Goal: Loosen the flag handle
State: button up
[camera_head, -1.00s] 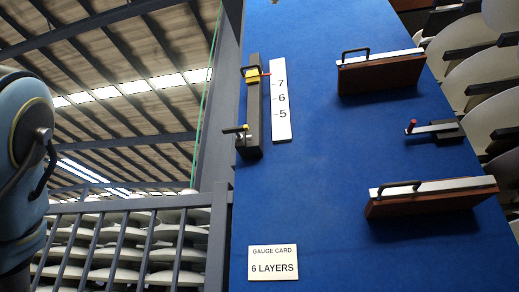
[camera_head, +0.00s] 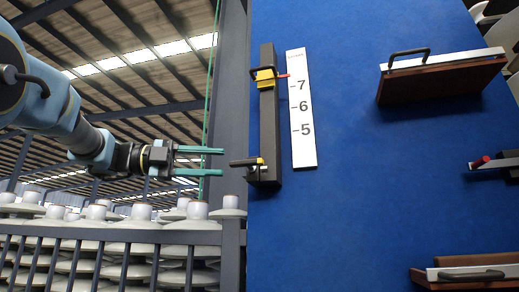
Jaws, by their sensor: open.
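My gripper (camera_head: 221,162) comes in from the left with its two green fingers apart and empty. Higher on the rail sits a yellow slider (camera_head: 265,77) with a black loop handle and a red pointer toward the 7 mark. I cannot tell which of these is the flag handle.
A white scale (camera_head: 301,110) marked 7, 6, 5 stands right of the rail. The blue board (camera_head: 370,190) also bears a brown block with a handle (camera_head: 440,77), another low right (camera_head: 470,275), and a red-tipped lever (camera_head: 492,162). A grey railing (camera_head: 100,233) and insulator stacks are at left.

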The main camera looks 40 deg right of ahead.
aim_at(258, 164)
jog(key=p+x, duration=0.3)
jog(key=x, duration=0.6)
jog(key=shift+s+r, duration=0.1)
jog(key=shift+s, duration=0.15)
jog(key=shift+s+d, duration=0.4)
jog(key=shift+d, duration=0.2)
jog(key=shift+c, duration=0.2)
grip_shut()
